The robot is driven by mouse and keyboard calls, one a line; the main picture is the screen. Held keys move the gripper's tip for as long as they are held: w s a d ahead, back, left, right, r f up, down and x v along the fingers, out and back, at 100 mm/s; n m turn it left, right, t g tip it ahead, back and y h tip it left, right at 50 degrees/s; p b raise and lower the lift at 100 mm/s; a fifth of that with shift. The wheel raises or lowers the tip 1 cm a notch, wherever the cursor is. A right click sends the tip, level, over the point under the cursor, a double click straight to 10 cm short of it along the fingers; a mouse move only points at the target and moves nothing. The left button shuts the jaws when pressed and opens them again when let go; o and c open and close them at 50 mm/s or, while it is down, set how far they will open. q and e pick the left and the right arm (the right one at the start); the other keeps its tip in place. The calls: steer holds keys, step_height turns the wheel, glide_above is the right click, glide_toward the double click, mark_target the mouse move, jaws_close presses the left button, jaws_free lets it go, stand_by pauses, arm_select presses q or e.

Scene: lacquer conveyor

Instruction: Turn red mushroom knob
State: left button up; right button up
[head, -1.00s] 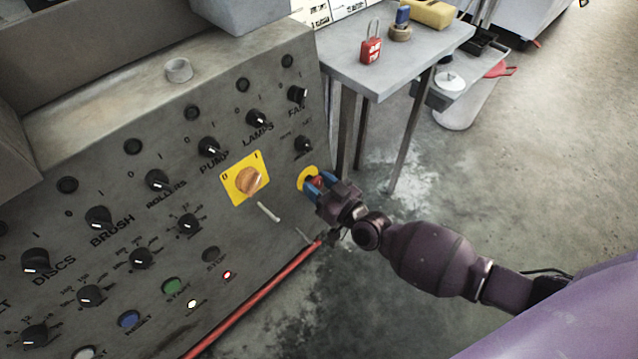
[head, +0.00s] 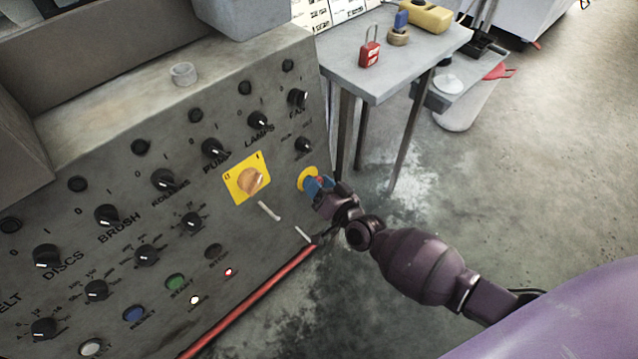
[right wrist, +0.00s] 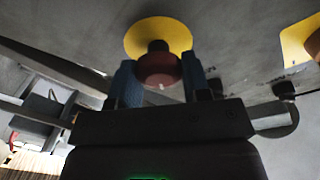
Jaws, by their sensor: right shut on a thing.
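The red mushroom knob (right wrist: 158,70) sits on a round yellow plate (head: 308,178) at the right end of the control panel. In the right wrist view the yellow plate (right wrist: 158,38) is behind the knob, and a small pale mark shows on the knob's face. My right gripper (head: 319,183) is shut on the knob, with one blue finger on each side of it. In the right wrist view the gripper (right wrist: 160,82) has its fingers at the knob's left and right. In the head view the fingers hide most of the knob. My left gripper is not in view.
An orange rotary switch on a yellow square (head: 239,188) is left of the knob. Several black knobs and coloured buttons cover the grey panel (head: 215,274). A red bar (head: 262,295) runs along its lower edge. A grey table (head: 398,68) with a red padlock (head: 369,52) stands behind.

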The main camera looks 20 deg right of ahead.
stand_by(0.3)
steer(key=o, duration=0.9)
steer(key=shift+s, duration=0.1)
steer(key=p+v, duration=0.2)
steer(key=v, duration=0.8)
steer(key=shift+s, duration=0.3)
steer(key=shift+d, duration=0.1)
